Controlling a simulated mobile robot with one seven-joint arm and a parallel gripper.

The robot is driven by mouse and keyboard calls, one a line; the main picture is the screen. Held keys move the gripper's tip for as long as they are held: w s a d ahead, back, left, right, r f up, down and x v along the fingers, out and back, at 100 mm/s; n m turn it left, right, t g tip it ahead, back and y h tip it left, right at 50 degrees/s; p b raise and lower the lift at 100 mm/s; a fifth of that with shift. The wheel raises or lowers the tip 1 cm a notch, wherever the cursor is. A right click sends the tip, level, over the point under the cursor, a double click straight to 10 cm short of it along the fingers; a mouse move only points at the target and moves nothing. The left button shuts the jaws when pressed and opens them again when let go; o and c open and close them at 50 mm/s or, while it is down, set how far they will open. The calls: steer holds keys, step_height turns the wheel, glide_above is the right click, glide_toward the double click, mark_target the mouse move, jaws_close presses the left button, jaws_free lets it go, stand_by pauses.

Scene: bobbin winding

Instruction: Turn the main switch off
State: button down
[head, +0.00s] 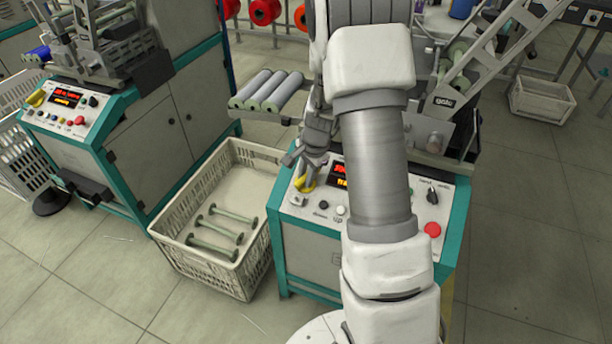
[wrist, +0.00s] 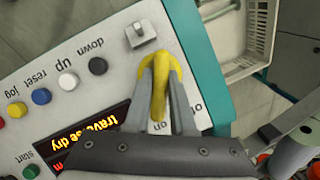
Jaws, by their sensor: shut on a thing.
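The main switch is a yellow rotary handle (wrist: 158,88) on the control panel (wrist: 107,57); in the head view a bit of its yellow (head: 304,183) shows at the panel's left end. My gripper (wrist: 164,75) has its two grey fingers on either side of the handle and is shut on it. In the head view my gripper (head: 312,168) reaches down to the panel's left end, and my arm hides the panel's middle. The panel lettering beside the switch is partly covered by the fingers.
The wrist view shows a lit display (wrist: 92,134), several push buttons (wrist: 68,80) and a small metal toggle (wrist: 139,34) near the fingers. A red button (head: 432,229) sits at the panel's right. A crate with bobbins (head: 258,246) stands left of the machine.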

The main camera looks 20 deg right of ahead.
steer(key=shift+r, duration=0.1)
stand_by(0.3)
steer(key=shift+w+a+r+n+p, duration=0.1)
steer(key=shift+n+p, duration=0.8)
steer(key=shift+p, duration=0.05)
steer(key=n+g+h+p, duration=0.1)
steer(key=n+p, duration=0.1)
steer(key=n, duration=0.1)
steer(key=shift+w+g, duration=0.15)
steer(key=shift+g, duration=0.15)
steer(key=n+h+p, duration=0.1)
steer(key=n, duration=0.2)
steer(key=shift+w+a+g+p, duration=0.1)
steer(key=shift+a+g+p, duration=0.05)
steer(key=shift+g+p, duration=0.25)
steer(key=shift+a+n+g+h, duration=0.1)
steer(key=shift+n+g+h, duration=0.3)
steer(key=shift+n, duration=1.2)
steer(key=shift+p, duration=0.3)
steer(key=c, duration=0.8)
jaws_free()
steer(key=shift+o, duration=0.2)
